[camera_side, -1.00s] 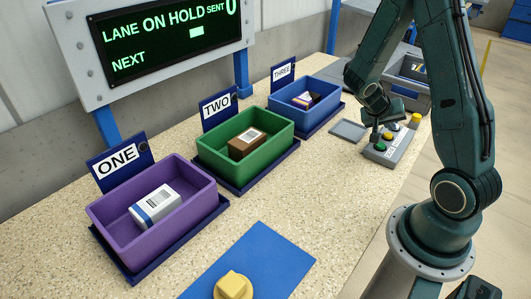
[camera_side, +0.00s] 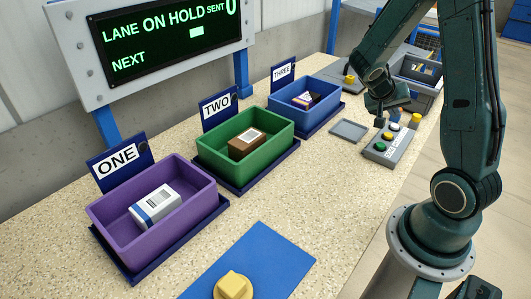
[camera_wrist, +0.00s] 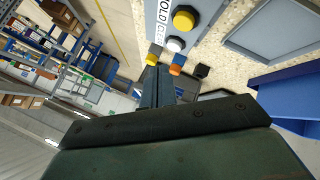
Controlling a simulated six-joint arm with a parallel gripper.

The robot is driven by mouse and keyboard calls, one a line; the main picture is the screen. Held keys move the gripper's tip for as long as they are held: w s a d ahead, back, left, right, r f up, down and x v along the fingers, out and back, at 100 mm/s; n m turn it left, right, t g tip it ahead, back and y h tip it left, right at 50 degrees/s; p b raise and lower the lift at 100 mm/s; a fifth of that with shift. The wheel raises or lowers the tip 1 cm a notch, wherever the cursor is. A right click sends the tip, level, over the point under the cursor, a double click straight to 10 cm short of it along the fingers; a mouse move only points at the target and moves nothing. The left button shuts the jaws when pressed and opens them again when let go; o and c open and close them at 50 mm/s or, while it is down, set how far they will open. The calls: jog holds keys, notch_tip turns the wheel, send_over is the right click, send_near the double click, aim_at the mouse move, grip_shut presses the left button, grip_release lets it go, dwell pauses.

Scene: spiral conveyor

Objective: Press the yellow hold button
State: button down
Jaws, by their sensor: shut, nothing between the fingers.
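The grey button box (camera_side: 374,155) lies on the counter at the right in the side view. A yellow button (camera_side: 388,136) sits mid-box, between a green one (camera_side: 380,147) and a white one (camera_side: 394,127). In the wrist view the yellow button (camera_wrist: 184,18) is at the top, beside a label partly reading HOLD, with the white button (camera_wrist: 175,44) below it. My gripper (camera_side: 380,121) is shut and empty, pointing down at the box's back-left side, apart from the yellow button. Its shut fingers also show in the wrist view (camera_wrist: 157,88). Contact with the counter cannot be judged.
Purple (camera_side: 112,230), green (camera_side: 216,155) and blue (camera_side: 290,117) bins each hold an item. A flat grey pad (camera_side: 348,129) lies left of the box. A yellow-topped object (camera_side: 417,118) stands beyond it. The screen (camera_side: 165,38) reads LANE ON HOLD.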

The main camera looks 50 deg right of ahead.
jog(key=shift+r, duration=0.2)
jog(key=c, duration=0.9)
grip_release()
